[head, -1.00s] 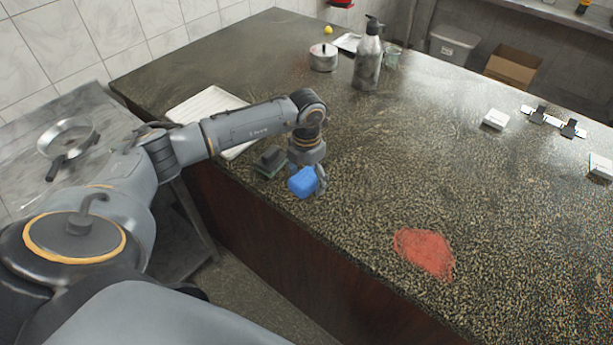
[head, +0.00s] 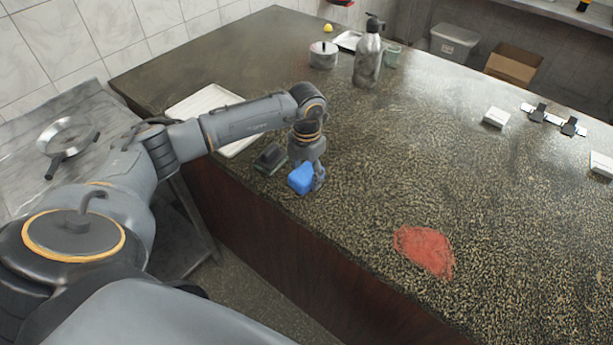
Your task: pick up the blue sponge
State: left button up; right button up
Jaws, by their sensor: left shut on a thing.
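The blue sponge (head: 300,179) is a small bright blue block near the front edge of the dark speckled counter (head: 430,140), in the head view. My left gripper (head: 312,182) points down at it and is shut on it, with a finger showing at its right side. The gripper partly hides the sponge. I cannot tell whether the sponge touches the counter. My right gripper is not in view.
A dark block (head: 270,158) lies just left of the sponge. A white tray (head: 200,104) is behind my left forearm. A pot (head: 323,56) and a metal bottle (head: 368,58) stand farther back. A red patch (head: 424,250) marks the counter at right.

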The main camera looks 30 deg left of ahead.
pick_arm(q)
jog(key=s+r+b, duration=0.6)
jog(key=s+r, duration=0.6)
jog(key=s, duration=0.2)
